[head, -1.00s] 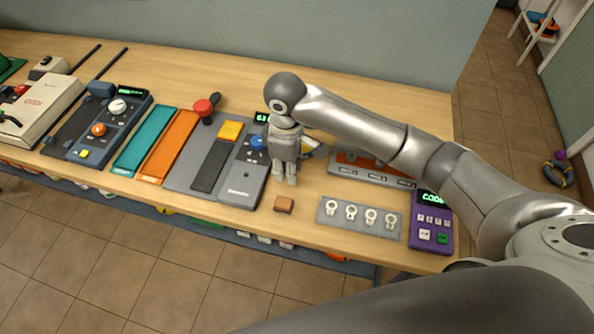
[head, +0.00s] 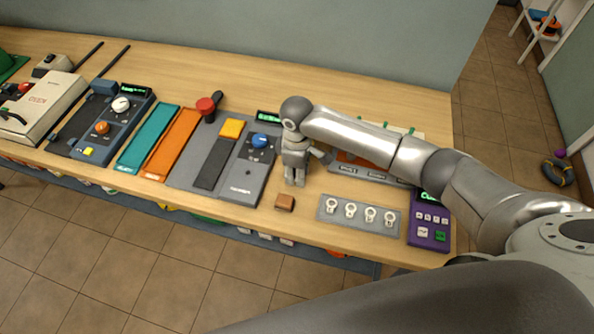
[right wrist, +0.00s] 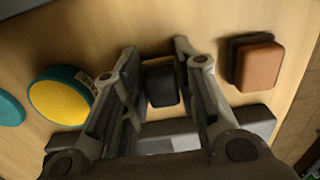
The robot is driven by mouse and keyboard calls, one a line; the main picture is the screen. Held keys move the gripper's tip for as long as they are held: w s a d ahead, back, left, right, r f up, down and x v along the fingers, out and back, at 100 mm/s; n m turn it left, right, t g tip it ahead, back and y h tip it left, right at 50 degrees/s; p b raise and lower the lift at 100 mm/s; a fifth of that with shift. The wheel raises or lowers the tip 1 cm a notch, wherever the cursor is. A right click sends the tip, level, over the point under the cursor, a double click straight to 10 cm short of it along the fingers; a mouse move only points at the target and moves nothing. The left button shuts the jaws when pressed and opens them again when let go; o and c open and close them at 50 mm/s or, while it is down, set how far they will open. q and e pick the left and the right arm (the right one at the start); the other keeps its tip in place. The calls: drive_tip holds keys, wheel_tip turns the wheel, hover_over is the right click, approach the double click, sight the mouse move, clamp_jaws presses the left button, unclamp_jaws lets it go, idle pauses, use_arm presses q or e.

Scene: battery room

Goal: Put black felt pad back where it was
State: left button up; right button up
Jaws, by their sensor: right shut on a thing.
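My right gripper (head: 295,180) points down over the bench, just right of the grey sealing device (head: 243,180) and behind a small brown block (head: 285,202). In the right wrist view the black felt pad (right wrist: 160,86), a small dark block with rounded corners, sits between the fingers of my right gripper (right wrist: 157,60), which is shut on it. The brown block (right wrist: 260,66) lies to the right of the fingers there, apart from them. In the head view the pad is hidden, and I cannot tell its height above the bench. My left gripper is not in view.
A grey plate with several white rings (head: 360,214) and a purple keypad box (head: 430,221) stand to the right. Orange (head: 172,145) and teal (head: 148,138) trays lie left. A yellow-and-teal round thing (right wrist: 62,98) is left of the fingers in the wrist view.

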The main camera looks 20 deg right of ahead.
drive_tip(key=o, duration=0.9)
drive_tip(key=shift+f, duration=0.1)
wheel_tip(320, 180, up, 12)
drive_tip(key=b, duration=0.1)
drive_tip(key=shift+b, duration=0.3)
